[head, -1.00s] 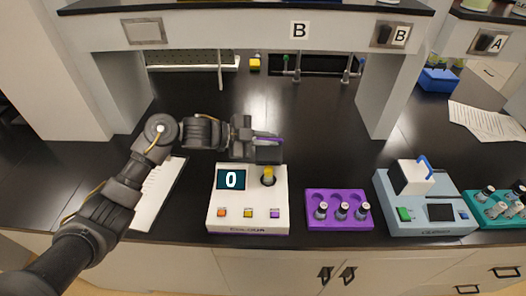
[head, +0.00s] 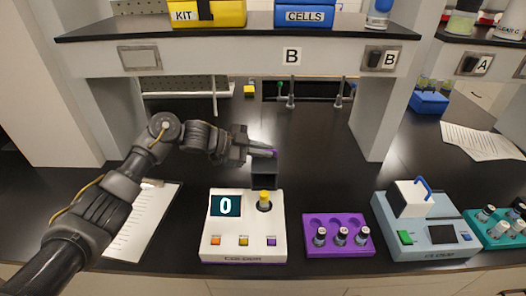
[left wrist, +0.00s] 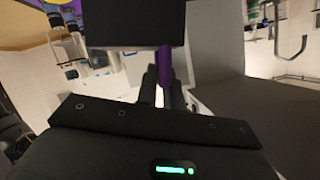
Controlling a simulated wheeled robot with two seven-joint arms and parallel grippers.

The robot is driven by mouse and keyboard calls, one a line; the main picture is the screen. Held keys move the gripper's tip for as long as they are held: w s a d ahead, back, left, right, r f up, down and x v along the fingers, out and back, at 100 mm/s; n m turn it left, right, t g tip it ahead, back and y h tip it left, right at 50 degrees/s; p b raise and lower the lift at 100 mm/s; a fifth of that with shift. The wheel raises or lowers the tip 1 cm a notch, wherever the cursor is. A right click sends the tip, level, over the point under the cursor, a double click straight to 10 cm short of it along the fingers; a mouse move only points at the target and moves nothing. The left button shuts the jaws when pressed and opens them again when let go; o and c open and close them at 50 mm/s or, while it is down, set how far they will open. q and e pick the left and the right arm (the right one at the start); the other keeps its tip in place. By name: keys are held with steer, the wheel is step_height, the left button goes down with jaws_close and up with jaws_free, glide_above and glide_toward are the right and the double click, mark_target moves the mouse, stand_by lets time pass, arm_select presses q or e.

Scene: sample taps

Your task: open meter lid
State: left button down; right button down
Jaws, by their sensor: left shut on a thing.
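The meter (head: 218,232) is a white box with a display reading 0 and several coloured buttons, near the bench front. Its dark lid (head: 264,178) stands raised at the back edge, its hollow side facing the front. A yellow-topped vial (head: 264,198) sits in the uncovered well. My left gripper (head: 262,151) is behind and above the meter, shut on the lid's purple tab (head: 274,153). In the left wrist view the purple tab (left wrist: 164,65) runs between the fingers, below the dark lid (left wrist: 135,28). My right gripper is not in view.
A purple rack (head: 338,249) with vials stands right of the meter. Further right are a blue-grey device (head: 423,251) and a teal rack (head: 493,240). A paper sheet (head: 143,225) lies left of the meter. A shelf (head: 250,52) overhangs the back. The bench behind the meter is clear.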

arm_select(q)
steer(key=c, duration=1.5)
jaws_free()
steer(key=shift+a, duration=0.25)
steer(key=b+v, duration=0.3)
steer(key=v, duration=0.7)
steer(key=shift+a+r+b, duration=0.1)
steer(key=shift+r+b, duration=0.05)
steer(key=shift+b, duration=0.25)
